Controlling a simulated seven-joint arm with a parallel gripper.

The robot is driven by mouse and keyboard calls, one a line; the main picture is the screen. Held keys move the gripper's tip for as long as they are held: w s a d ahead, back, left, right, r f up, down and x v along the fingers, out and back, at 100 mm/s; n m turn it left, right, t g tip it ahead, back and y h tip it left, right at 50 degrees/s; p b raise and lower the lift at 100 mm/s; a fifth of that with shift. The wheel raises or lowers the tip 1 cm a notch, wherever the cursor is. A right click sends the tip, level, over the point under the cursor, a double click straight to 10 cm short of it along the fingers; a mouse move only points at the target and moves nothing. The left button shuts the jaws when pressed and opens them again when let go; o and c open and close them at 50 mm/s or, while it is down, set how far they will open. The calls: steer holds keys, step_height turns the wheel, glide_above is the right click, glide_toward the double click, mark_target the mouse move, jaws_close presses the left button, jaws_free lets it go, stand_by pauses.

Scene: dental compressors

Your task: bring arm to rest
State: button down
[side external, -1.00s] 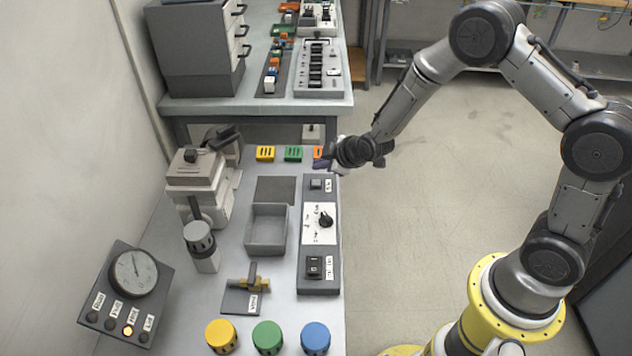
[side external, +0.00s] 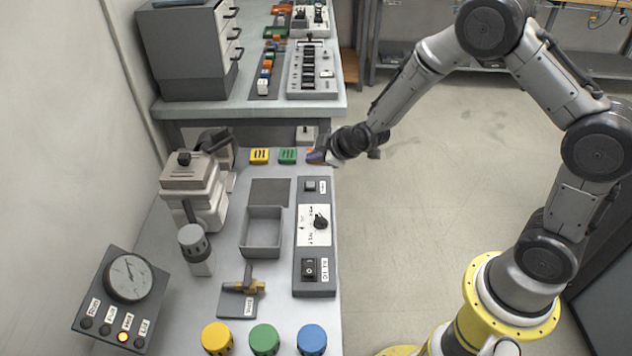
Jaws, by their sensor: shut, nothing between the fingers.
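My gripper (side external: 318,157) is at the far right end of the near bench, beside the green slotted block (side external: 288,155). Its fingers are shut with nothing seen between them. An orange block (side external: 310,151) is mostly hidden behind the gripper. The arm reaches in from the right, bent high above the floor. The control panel (side external: 314,235) with its dial and switches lies just in front of the gripper, apart from it.
The bench holds a yellow slotted block (side external: 259,156), a grey open tray (side external: 261,232), a grey machine (side external: 193,190), a gauge box (side external: 122,293) and yellow (side external: 217,338), green (side external: 264,339) and blue (side external: 311,339) caps. Open floor (side external: 430,220) lies right of the bench.

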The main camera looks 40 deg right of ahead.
step_height(320, 180, up, 14)
steer(key=t, duration=0.2)
steer(key=s+r+m, duration=0.2)
steer(key=s+r, duration=0.7)
steer(key=r, duration=0.4)
steer(key=s+m+g, duration=0.1)
steer(key=s+m, duration=0.2)
steer(key=s, duration=1.3)
steer(key=s+f+m+g, duration=0.3)
steer(key=s+f+g, duration=0.1)
steer(key=s+f, duration=0.3)
steer(key=shift+s+g, duration=0.4)
steer(key=shift+s, duration=0.7)
